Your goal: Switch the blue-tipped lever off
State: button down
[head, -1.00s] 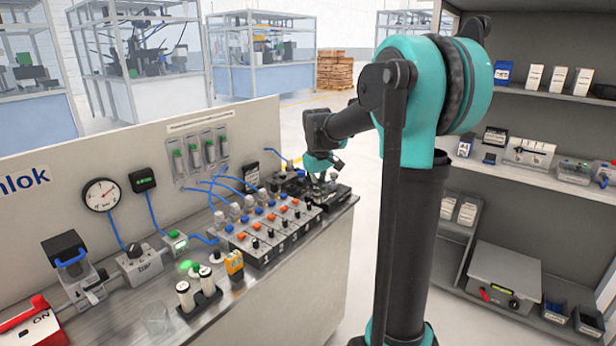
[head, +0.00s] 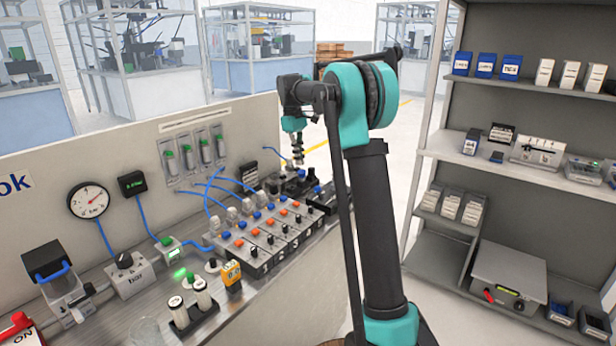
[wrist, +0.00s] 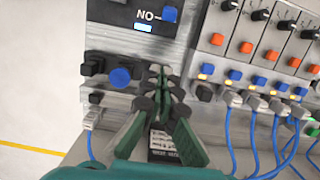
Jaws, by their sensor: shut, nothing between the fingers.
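My gripper (head: 298,160) hangs pointing down over the far end of the bench in the head view. In the wrist view its green and black fingers (wrist: 160,75) are shut and empty. A round blue tip (wrist: 120,77) on a black mount is just left of the fingertips, with a small gap between them in the picture. I cannot tell for certain which blue part is the lever's tip. The lever's shaft is not clear.
A valve row with orange and blue buttons (wrist: 262,60) and black knobs stands right of the fingers in the wrist view. Blue hoses (wrist: 253,140) run below it. The bench back panel (head: 100,150) rises behind. A shelf unit (head: 440,150) stands to the right.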

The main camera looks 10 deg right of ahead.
aim_at(319, 193)
jog(key=f, duration=0.6)
jog(key=s+d+f, duration=0.1)
jog(key=f, duration=0.3)
jog(key=shift+s+d+r, duration=0.8)
jog(key=shift+s+d, duration=0.1)
jog(key=shift+s+d+r, duration=0.3)
jog(key=shift+s+d, duration=0.05)
jog(key=shift+s, duration=0.05)
jog(key=shift+s+d+r, duration=0.1)
jog(key=shift+d+r, duration=0.05)
